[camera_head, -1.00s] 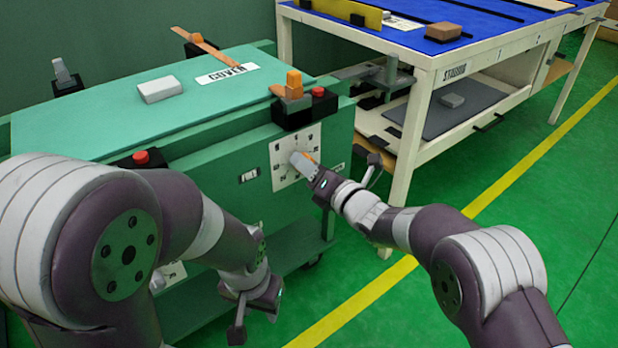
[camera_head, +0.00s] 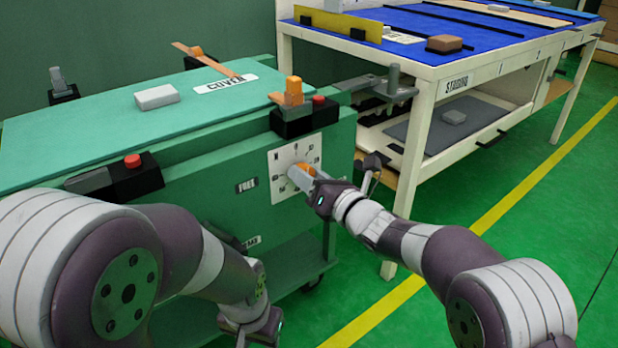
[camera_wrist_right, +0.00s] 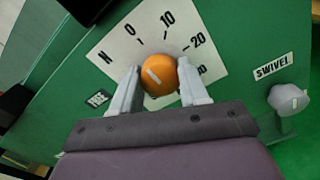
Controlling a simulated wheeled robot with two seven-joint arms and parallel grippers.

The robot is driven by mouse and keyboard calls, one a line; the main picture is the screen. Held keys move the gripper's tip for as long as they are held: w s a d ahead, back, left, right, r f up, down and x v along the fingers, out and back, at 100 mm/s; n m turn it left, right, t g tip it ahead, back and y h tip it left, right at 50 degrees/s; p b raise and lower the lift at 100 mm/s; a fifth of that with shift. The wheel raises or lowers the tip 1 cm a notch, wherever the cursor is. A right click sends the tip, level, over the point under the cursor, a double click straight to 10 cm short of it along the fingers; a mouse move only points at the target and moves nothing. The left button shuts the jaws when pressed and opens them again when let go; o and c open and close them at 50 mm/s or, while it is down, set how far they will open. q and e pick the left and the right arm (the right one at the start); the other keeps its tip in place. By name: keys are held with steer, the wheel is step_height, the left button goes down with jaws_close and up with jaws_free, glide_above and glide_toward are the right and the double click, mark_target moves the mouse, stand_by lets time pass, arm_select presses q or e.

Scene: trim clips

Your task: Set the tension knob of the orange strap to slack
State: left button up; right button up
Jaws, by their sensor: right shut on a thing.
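The orange knob (camera_wrist_right: 158,75) sits on a white dial plate with a scale in the right wrist view. A pale mark shows on its face. In the head view the knob (camera_head: 306,169) is partly hidden by my right gripper (camera_head: 303,175), on the dial plate (camera_head: 281,160) on the cart's front. In the wrist view my right gripper (camera_wrist_right: 160,90) has one finger on each side of the knob and is shut on it. An orange strap (camera_head: 204,60) lies across the far side of the cart top, near the COVER label. My left gripper (camera_head: 252,326) hangs low before the cart, its fingers unclear.
An orange clip (camera_head: 292,92) stands on a black block with a red button (camera_head: 319,99) above the dial. A second red button (camera_head: 132,161) is at left. A grey knob (camera_wrist_right: 288,98) sits by the SWIVEL label. The blue-topped staging table (camera_head: 470,76) stands right; the floor before it is clear.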

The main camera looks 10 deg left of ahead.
steer(key=shift+f, duration=0.1)
steer(key=o, duration=1.1)
steer(key=shift+c, duration=0.2)
steer(key=p+v, duration=0.5)
steer(key=v, duration=0.7)
steer(key=shift+s+d, duration=0.25)
